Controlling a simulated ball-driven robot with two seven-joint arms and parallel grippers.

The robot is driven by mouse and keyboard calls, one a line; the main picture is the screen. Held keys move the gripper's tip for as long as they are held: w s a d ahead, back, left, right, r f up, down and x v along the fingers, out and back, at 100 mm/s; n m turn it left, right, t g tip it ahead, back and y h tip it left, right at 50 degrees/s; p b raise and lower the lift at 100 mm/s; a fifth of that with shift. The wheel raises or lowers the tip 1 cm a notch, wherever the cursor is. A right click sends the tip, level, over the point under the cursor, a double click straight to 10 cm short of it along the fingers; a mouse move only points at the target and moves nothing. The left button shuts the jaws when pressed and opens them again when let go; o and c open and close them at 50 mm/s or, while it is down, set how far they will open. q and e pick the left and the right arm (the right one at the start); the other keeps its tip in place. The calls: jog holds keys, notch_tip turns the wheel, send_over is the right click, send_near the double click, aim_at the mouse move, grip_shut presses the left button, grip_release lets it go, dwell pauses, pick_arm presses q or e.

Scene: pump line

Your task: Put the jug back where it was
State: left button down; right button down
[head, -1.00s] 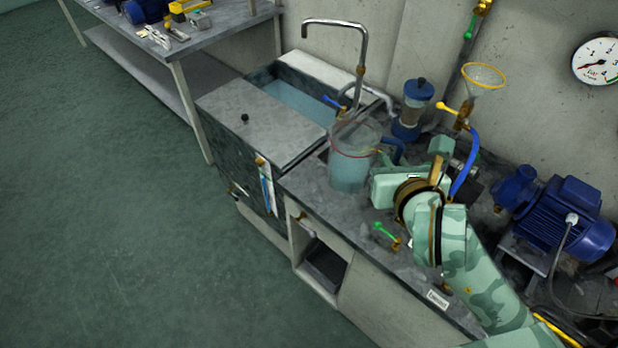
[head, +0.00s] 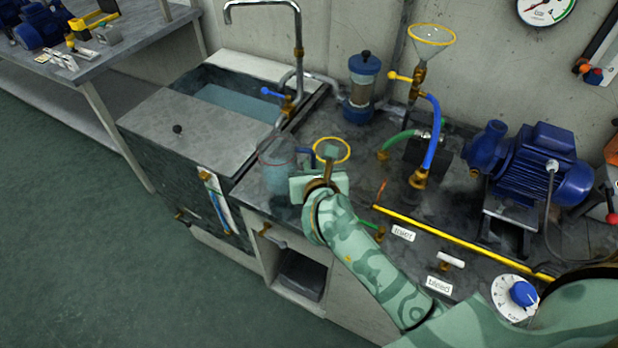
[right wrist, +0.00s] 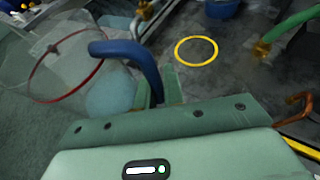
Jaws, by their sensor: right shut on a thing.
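The clear jug (head: 276,172) has a red ring around it and a blue handle, with bluish water inside. In the head view it is at the bench's front edge, right of the sink. My right gripper (head: 312,166) is shut on the handle, partly hidden by my arm. In the right wrist view the blue handle (right wrist: 135,58) rises from my jaws and the jug (right wrist: 58,82) is at left. Whether it touches the bench I cannot tell. A yellow ring (head: 348,152) is just behind my gripper and also shows in the right wrist view (right wrist: 196,36). My left gripper is not in view.
The sink (head: 232,100) with its tap (head: 298,50) stands left. Behind are a blue-capped filter (head: 362,85) and a funnel (head: 432,36) with blue hose. A blue pump (head: 540,165) is right. A yellow pipe (head: 460,240) crosses the bench.

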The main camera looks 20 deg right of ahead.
jog(key=shift+w+f, duration=0.3)
jog(key=shift+f, duration=0.05)
notch_tip(320, 180, down, 3)
jog(key=shift+w+f+b, duration=0.1)
jog(key=shift+f+b, duration=0.1)
jog(key=shift+b, duration=0.8)
jog(key=shift+r, duration=0.15)
jog(key=shift+f, duration=0.2)
jog(key=c, duration=1.5)
grip_release()
jog(key=shift+s+a+r, duration=0.1)
jog(key=shift+s+r, duration=0.1)
jog(key=shift+r, duration=0.15)
jog(key=p+v, duration=0.3)
jog(key=v, duration=0.8)
jog(key=shift+s, duration=0.3)
